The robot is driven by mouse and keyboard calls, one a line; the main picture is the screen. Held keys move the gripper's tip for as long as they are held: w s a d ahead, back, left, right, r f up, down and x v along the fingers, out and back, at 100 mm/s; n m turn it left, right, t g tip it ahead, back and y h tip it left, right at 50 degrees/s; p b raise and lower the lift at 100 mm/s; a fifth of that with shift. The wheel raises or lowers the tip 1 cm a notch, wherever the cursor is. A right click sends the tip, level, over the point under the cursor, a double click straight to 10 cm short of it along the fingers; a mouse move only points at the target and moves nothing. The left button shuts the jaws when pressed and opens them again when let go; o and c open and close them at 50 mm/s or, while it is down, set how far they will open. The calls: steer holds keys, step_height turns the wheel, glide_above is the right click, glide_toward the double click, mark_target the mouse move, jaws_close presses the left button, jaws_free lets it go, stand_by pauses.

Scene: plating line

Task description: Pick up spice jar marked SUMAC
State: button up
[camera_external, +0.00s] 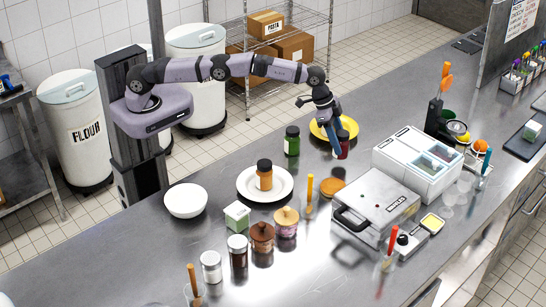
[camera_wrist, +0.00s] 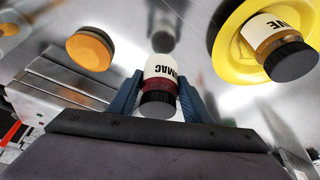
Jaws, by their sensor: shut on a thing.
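The SUMAC jar (camera_wrist: 160,77) has a white label, dark red contents and a black lid. In the wrist view it sits between the two blue fingers of my gripper (camera_wrist: 155,95), which is shut on it. In the external view my gripper (camera_external: 337,150) reaches down just in front of the yellow plate (camera_external: 351,125), with the dark red jar (camera_external: 343,148) at its fingertips. I cannot tell whether the jar's base touches the steel counter or is slightly above it.
A green jar (camera_external: 292,141) stands left of my gripper. An orange-brown round lid or disc (camera_external: 332,187) and a grey press (camera_external: 376,207) are nearer.

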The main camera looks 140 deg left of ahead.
mark_target(344, 133)
step_height(344, 133, up, 7)
steer(key=p, duration=0.3)
